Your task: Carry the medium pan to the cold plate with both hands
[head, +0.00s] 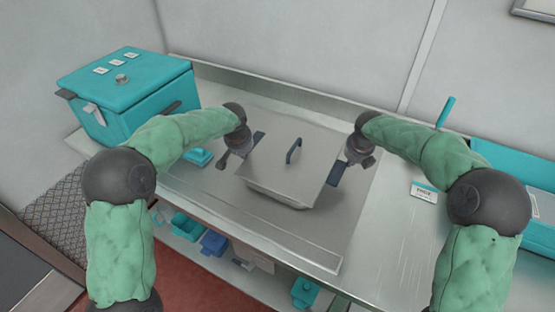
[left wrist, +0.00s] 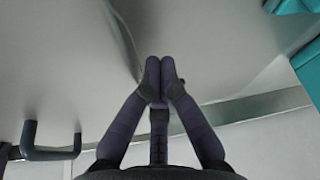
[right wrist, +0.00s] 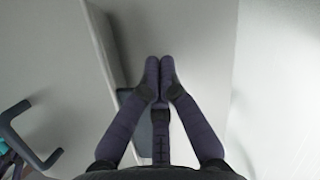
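The medium pan appears to be the steel rectangular pan (head: 275,180) with a flat lid and a dark lid handle (head: 293,150), level in the middle of the counter. My left gripper (head: 232,152) is at its left side and my right gripper (head: 357,157) at its right side. In the left wrist view the fingers (left wrist: 160,75) are together beside the pan's edge. In the right wrist view the fingers (right wrist: 160,75) are also together, close to a blue-grey piece (right wrist: 125,95) at the pan's side. Whether anything thin is between either pair is hidden.
A teal box (head: 125,85) with a lid stands at the back left. Another teal container (head: 515,165) and a small label card (head: 423,193) are on the right. Several bins (head: 187,227) sit on the shelf below. The steel counter (head: 400,235) is clear right of the pan.

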